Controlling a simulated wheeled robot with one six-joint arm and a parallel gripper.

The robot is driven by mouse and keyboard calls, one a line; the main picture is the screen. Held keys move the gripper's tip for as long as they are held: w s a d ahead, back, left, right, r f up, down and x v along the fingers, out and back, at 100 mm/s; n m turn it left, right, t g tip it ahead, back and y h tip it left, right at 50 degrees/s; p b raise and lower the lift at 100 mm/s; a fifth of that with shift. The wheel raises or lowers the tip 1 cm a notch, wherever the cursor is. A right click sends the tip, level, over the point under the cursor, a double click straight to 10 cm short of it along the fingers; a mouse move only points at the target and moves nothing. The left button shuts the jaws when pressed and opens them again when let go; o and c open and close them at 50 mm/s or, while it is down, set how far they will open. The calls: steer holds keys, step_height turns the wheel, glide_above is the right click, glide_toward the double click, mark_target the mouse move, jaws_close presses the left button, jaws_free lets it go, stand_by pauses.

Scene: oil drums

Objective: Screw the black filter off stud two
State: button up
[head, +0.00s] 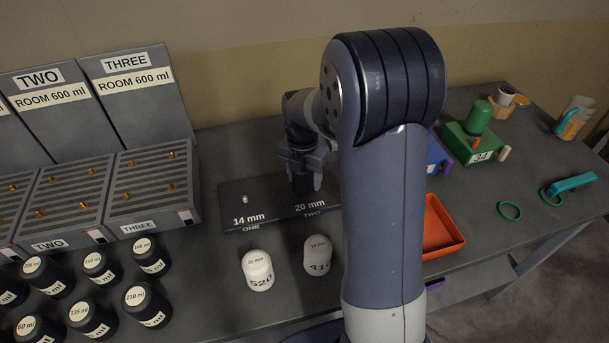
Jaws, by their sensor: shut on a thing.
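My gripper (304,160) points down over the dark stud plate (265,200) and is shut on the black filter (301,183). The filter stands upright at the place marked "20 mm" and "TWO", and it hides stud two. I cannot tell from this view how far the filter is threaded on. Stud one (245,199), a small pale stud marked "14 mm", is bare on the left of the plate.
Two white filters, a left one (258,271) and a right one (318,256), stand in front of the plate. Several black drums (147,305) stand front left, beside grey racks (155,185).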

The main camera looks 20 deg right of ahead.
steer(key=o, duration=1.2)
